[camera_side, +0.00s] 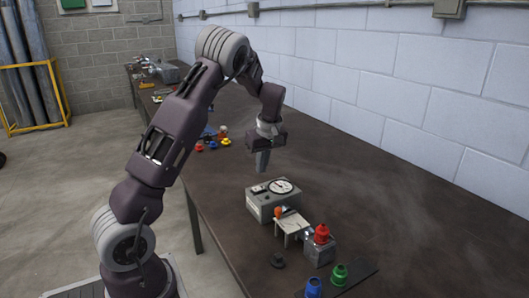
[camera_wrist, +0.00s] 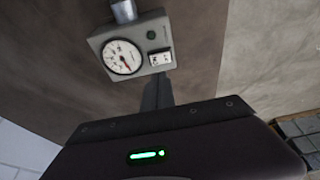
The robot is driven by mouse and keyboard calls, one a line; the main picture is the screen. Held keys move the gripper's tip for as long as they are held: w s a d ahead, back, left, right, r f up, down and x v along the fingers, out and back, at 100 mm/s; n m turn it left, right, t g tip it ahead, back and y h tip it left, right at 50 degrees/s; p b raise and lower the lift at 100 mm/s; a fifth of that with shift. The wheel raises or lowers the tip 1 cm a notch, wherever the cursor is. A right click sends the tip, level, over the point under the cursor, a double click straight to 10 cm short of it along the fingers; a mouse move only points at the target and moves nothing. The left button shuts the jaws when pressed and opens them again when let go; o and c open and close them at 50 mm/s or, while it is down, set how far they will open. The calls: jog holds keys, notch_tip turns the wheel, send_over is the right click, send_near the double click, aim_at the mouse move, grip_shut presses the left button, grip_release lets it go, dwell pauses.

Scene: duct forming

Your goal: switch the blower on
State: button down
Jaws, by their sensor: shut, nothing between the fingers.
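A grey box that looks like the blower (camera_side: 262,207) stands on the brown bench, with a round white dial (camera_side: 281,186) on top. In the wrist view the box (camera_wrist: 100,42) shows the dial (camera_wrist: 122,57), a small dark green round spot (camera_wrist: 151,34) and a white switch plate (camera_wrist: 160,58) with dark marks too small to read. A grey metal stub (camera_wrist: 123,11) sticks out of its far side. My gripper (camera_side: 262,168) is shut and empty, pointing down above and behind the box in the side view. In the wrist view its fingertips (camera_wrist: 158,82) appear just below the switch plate; contact is not visible.
A small pale stand (camera_side: 291,226) with an orange piece sits beside the box. Near it are a grey block with a red fitting (camera_side: 321,234), a dark knob (camera_side: 278,260), and blue (camera_side: 314,288) and green (camera_side: 339,274) fittings. The bench is clear along the wall.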

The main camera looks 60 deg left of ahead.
notch_tip(320, 180, up, 8)
send_over(255, 188)
jog(key=w+d, duration=0.2)
jog(key=d, duration=0.2)
jog(key=shift+s, duration=0.15)
jog(key=x, duration=0.4)
jog(key=s+x, duration=0.1)
jog(key=x, duration=0.7)
jog(key=shift+s+d+f, duration=0.1)
jog(key=shift+s+f, duration=0.25)
jog(key=shift+f, duration=0.7)
